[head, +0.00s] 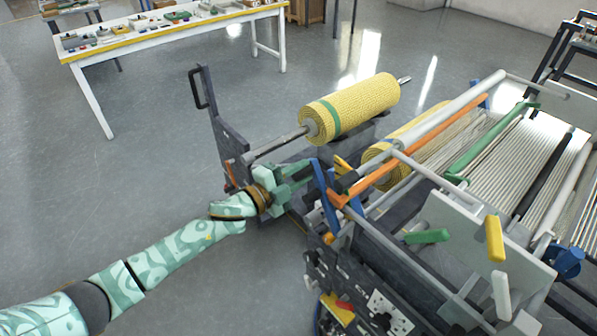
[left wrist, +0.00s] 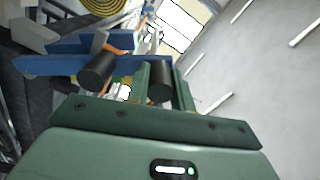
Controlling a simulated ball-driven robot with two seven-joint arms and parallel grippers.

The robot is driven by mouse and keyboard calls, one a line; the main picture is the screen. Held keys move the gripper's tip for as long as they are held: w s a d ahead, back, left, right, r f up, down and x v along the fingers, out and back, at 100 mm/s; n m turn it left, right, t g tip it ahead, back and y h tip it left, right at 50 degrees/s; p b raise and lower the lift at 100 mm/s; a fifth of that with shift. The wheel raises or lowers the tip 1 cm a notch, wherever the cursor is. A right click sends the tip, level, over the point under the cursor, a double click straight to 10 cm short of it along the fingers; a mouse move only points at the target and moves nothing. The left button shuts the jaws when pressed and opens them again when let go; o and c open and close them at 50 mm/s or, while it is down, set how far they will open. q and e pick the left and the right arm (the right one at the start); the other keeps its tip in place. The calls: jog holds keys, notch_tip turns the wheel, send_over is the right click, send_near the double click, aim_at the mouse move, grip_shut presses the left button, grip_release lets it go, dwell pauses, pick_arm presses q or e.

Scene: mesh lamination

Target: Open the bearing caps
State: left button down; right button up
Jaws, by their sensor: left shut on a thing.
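My left gripper (head: 292,180) is at the near end of the machine, beside a blue bar (head: 325,195). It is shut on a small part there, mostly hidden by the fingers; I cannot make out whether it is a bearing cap. In the left wrist view the gripper (left wrist: 128,78) has the blue bar (left wrist: 50,63) just beyond its fingers, with an orange piece (left wrist: 98,40) beside it. A yellow piece (head: 343,163) sits close to the bar in the head view. A yellow mesh roll (head: 360,103) lies on a shaft (head: 275,145) behind the gripper. My right gripper is not in view.
The machine's rollers, an orange bar (head: 380,172) and a green bar (head: 487,140), spread to the right. A dark upright plate (head: 225,130) with a handle stands left of the roll. A white table (head: 140,45) is at the back left. The floor on the left is clear.

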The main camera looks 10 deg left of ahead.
pick_arm(q)
jog(key=shift+d+r, duration=0.1)
jog(key=shift+r, duration=0.2)
jog(key=c, duration=1.2)
grip_release()
jog(key=shift+f, duration=0.1)
jog(key=v, duration=1.6)
jog(key=shift+s+f, duration=0.1)
jog(key=shift+s, duration=0.05)
